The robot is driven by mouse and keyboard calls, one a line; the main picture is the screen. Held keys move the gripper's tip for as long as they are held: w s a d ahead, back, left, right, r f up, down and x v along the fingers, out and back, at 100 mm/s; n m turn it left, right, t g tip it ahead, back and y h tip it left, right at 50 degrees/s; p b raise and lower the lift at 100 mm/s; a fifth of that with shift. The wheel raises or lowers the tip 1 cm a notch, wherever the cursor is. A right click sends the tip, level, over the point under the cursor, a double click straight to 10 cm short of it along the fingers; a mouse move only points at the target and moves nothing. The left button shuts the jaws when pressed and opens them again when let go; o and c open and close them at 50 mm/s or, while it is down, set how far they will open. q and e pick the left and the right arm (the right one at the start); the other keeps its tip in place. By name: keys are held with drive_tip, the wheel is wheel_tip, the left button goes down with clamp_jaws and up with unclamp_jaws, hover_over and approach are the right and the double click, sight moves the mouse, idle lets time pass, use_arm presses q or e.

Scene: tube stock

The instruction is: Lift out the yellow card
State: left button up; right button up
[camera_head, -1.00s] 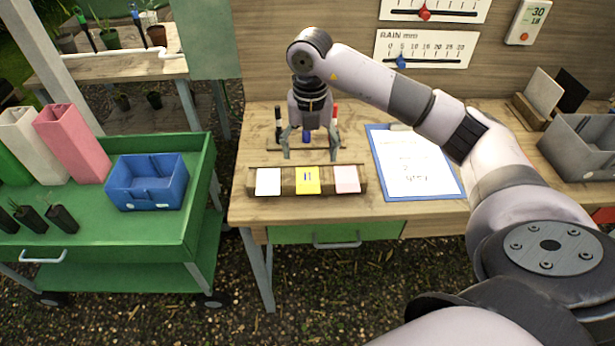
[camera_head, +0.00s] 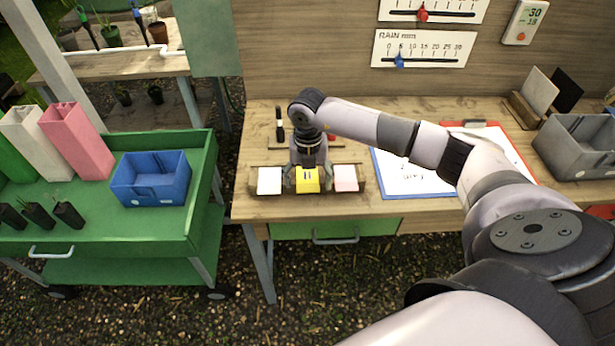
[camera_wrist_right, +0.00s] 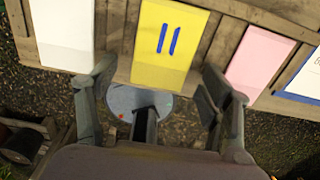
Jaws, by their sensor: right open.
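The yellow card (camera_head: 307,180) with two blue marks stands in the middle of a wooden holder (camera_head: 327,190) on the bench. A white card (camera_head: 269,181) stands to its left and a pink card (camera_head: 346,178) to its right. My right gripper (camera_head: 307,186) is down at the holder, its open fingers one on each side of the yellow card. In the right wrist view the yellow card (camera_wrist_right: 168,42) lies between and just beyond the open fingers (camera_wrist_right: 150,90). I cannot tell whether they touch it. My left gripper is not in view.
A blue-edged clipboard (camera_head: 385,180) lies right of the holder, partly under my right arm. Markers (camera_head: 280,120) stand in a rack behind. A grey bin (camera_head: 578,150) is at the right. A green cart (camera_head: 110,225) with a blue bin (camera_head: 150,180) stands left.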

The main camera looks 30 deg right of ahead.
drive_tip(key=shift+f, duration=0.2)
idle(0.4)
drive_tip(key=c, duration=0.8)
